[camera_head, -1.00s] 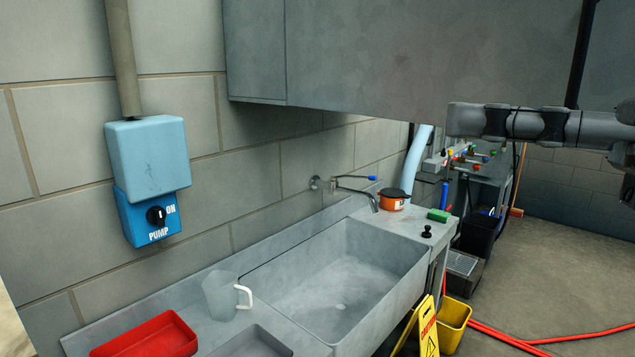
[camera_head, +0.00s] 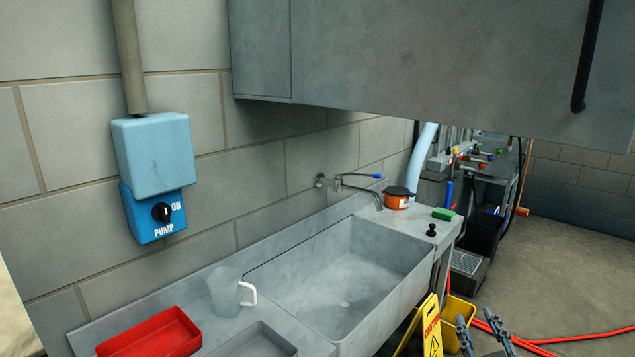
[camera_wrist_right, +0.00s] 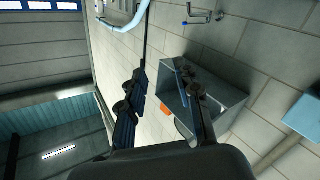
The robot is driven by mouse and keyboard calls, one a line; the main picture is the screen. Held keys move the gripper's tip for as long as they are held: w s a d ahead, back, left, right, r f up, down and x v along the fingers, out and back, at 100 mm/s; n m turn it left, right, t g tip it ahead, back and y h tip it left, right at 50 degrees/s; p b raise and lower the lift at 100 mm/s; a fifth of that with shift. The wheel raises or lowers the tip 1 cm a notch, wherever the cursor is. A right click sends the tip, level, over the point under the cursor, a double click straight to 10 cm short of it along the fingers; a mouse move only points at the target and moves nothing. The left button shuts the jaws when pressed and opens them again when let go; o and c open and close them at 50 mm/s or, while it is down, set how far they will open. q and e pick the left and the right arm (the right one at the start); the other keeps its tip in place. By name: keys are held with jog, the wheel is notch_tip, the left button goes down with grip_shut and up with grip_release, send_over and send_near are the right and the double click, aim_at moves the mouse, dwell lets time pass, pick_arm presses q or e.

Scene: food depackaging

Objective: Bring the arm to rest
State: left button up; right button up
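My right gripper (camera_head: 478,324) shows at the bottom right of the head view, in front of the yellow bucket and the floor. Only its dark fingers are in view, pointing up. In the right wrist view its two fingers (camera_wrist_right: 162,88) stand apart with nothing between them, so it is open and empty. My left gripper is in neither view.
A stone sink (camera_head: 345,285) runs along the wall, with a red tray (camera_head: 150,335), a clear jug (camera_head: 225,295) and an orange pot (camera_head: 397,201). A yellow caution sign (camera_head: 431,325) and yellow bucket (camera_head: 458,312) stand by its front. A grey cabinet (camera_head: 420,60) hangs above.

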jog(key=s+f+m+g, duration=0.1)
jog(key=s+f+g, duration=0.45)
jog(key=f, duration=0.75)
jog(key=s+a+f+g+y, duration=0.1)
jog(key=s+a+f+g, duration=0.25)
jog(key=s+f, duration=0.5)
jog(key=s+a+f+g+y, duration=0.2)
jog(key=s+f+g, duration=0.4)
jog(key=s, duration=0.4)
notch_tip(320, 180, down, 28)
jog(key=s+b, duration=0.1)
jog(key=b, duration=0.1)
jog(key=s+d+f+g+b, duration=0.1)
jog(key=s+d+f, duration=0.1)
jog(key=s+f, duration=1.5)
jog(key=shift+s+d+f+h, duration=0.15)
jog(key=shift+d+f+h, duration=0.15)
jog(key=shift+d+f, duration=0.1)
